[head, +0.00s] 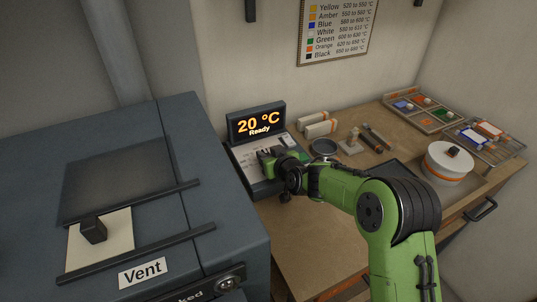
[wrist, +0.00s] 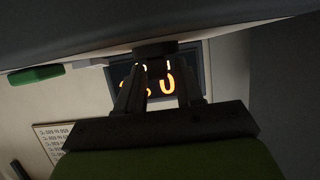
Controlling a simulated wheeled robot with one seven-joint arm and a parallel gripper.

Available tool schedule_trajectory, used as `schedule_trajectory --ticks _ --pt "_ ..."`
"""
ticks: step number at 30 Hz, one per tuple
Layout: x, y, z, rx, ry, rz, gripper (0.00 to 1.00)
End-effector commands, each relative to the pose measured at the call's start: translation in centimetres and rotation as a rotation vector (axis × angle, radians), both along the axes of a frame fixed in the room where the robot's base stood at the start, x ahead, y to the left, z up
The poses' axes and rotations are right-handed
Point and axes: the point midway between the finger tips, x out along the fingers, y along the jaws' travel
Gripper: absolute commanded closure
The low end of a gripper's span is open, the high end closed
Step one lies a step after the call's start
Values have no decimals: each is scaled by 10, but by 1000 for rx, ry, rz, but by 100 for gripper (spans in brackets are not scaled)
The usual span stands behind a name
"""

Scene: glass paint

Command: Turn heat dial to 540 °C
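The control panel (head: 243,160) stands beside the furnace, and its display (head: 256,123) reads 20 °C and Ready. The display (wrist: 201,70) also shows upside down in the wrist view, partly covered by my fingers. My gripper (head: 268,158) is over the panel face and hides the heat dial in the head view. In the wrist view my fingers (wrist: 158,70) are apart, with their tips at a dark round knob (wrist: 155,48) that looks like the dial. Whether they press on it I cannot tell.
The blue-grey furnace (head: 150,130) with a Vent slider (head: 93,230) fills the left. A wall chart (head: 340,25) lists colours and temperatures.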

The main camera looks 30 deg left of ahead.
Motion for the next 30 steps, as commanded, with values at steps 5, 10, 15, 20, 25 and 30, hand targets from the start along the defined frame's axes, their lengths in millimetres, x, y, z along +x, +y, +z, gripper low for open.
schedule_trajectory --ticks 5,10,15,20,25,30 --pt "0 0 0 0 0 0 92" --pt "0 0 0 0 0 1 100" --pt "1 -1 -1 1 -1 21 100" --pt "2 -2 -2 3 -1 82 100" --pt "5 -3 -3 3 -3 199 100" --pt "7 -4 -1 3 -3 354 100"
